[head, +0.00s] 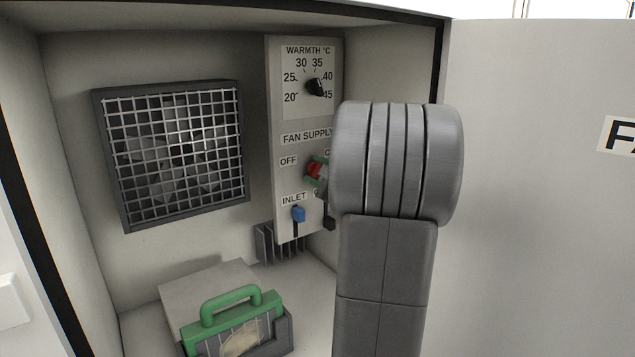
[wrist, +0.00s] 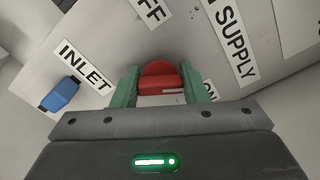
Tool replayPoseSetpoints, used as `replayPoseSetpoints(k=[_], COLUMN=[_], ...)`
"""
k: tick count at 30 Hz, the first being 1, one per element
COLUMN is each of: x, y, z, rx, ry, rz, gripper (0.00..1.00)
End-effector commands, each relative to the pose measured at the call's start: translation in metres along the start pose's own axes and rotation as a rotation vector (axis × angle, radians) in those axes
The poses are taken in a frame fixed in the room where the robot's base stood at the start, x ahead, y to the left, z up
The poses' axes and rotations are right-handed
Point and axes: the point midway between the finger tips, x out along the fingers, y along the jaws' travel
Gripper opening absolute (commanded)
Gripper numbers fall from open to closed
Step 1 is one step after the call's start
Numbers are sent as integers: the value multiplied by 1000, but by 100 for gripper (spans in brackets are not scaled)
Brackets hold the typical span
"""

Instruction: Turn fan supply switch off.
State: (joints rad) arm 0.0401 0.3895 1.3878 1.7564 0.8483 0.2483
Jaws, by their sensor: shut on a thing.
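The fan supply switch is a red knob (head: 314,170) on the light panel inside the cabinet, under the FAN SUPPLY label. It also shows in the wrist view as a red knob (wrist: 158,76) between two green fingers. My gripper (wrist: 161,88) is shut on this knob. In the wrist view a white line on the knob lies on the side of the partly covered ON label (wrist: 209,90). The OFF label (head: 288,161) is left of the knob in the head view. My arm hides the panel's right side and most of my gripper there.
Above the switch is a black warmth dial (head: 315,86). Below it is the blue inlet slider (head: 299,214). A caged fan (head: 172,150) is on the back wall. A green-handled filter (head: 237,315) stands below. The open door (head: 540,200) is at the right.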

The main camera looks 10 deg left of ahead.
Motion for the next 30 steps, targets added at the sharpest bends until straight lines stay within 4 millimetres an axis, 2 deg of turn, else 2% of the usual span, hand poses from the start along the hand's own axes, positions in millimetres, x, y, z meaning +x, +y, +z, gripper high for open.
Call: replayPoseSetpoints(k=[2, 30], x=[0, 0], y=[8, 9], z=[-4, -5], rx=[-65, -928], ry=[-1, -1], rz=[-2, -1], gripper=[17, 17])
